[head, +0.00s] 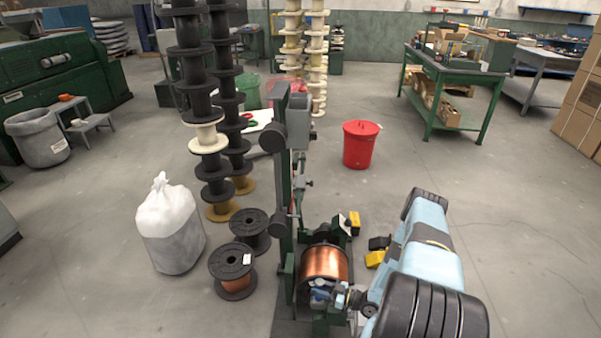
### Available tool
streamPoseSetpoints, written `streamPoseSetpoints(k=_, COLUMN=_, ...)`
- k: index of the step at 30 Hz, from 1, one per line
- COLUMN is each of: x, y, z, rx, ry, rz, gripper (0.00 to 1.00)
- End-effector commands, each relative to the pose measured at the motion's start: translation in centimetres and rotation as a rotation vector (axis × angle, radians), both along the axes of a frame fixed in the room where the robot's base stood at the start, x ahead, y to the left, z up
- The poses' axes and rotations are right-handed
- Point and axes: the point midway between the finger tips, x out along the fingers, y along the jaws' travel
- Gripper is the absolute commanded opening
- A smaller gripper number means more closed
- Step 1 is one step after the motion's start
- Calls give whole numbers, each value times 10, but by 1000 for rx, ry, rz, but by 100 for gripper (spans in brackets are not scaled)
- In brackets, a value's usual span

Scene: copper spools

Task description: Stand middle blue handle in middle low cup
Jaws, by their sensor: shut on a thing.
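My gripper (338,298) is at the end of the light blue arm, low in front of the copper spool (325,262) on the green machine. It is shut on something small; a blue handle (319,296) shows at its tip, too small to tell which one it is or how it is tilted. Other small blue and white parts crowd the same spot. The middle low cup cannot be made out; the gripper and machine parts may hide it.
The green machine's tall column (283,190) rises left of the gripper. Black spools (233,268) and a white sack (170,225) stand farther left. A red bin (360,144) stands behind. Yellow and black pieces (376,257) lie beside the machine.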

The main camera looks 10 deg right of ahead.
Motion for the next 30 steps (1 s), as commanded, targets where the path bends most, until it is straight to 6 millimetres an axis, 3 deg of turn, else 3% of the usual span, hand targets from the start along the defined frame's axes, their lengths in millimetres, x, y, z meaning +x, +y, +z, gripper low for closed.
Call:
streamPoseSetpoints(k=20, x=0, y=0, z=-8, rx=1, ry=1, rz=0, gripper=0)
streamPoseSetpoints(k=21, x=0, y=0, z=-8, rx=1, ry=1, rz=0, gripper=38)
streamPoseSetpoints(k=30, x=0, y=0, z=-8, rx=0, ry=1, rz=0, gripper=65)
